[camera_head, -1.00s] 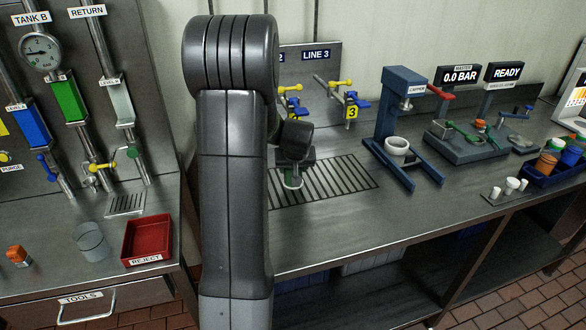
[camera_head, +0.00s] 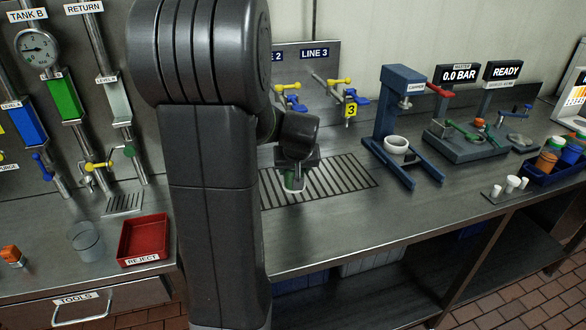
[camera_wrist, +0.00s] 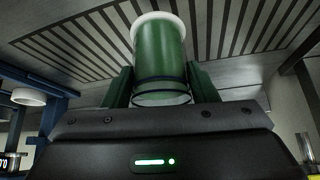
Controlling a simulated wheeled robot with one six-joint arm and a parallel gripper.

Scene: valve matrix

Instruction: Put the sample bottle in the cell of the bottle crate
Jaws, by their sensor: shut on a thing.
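The green sample bottle (camera_wrist: 160,60) stands between the two fingers of my gripper (camera_wrist: 160,84), which is shut on it in the wrist view. Its pale, whitish end points to the top of that picture, toward the slotted grille. In the head view my gripper (camera_head: 295,166) is over the drain grille, and only a small part of the bottle (camera_head: 292,183) shows below it. Whether the bottle touches the grille I cannot tell. The blue bottle crate (camera_head: 548,179) is at the far right of the bench, holding bottles with orange, blue and green parts.
The drain grille (camera_head: 340,187) lies under my gripper. The blue capper stand (camera_head: 387,125) and a test rig (camera_head: 470,140) stand between it and the crate. Small white pieces (camera_head: 512,184) sit before the crate. Valves (camera_head: 345,100) are behind. The bench front is clear.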

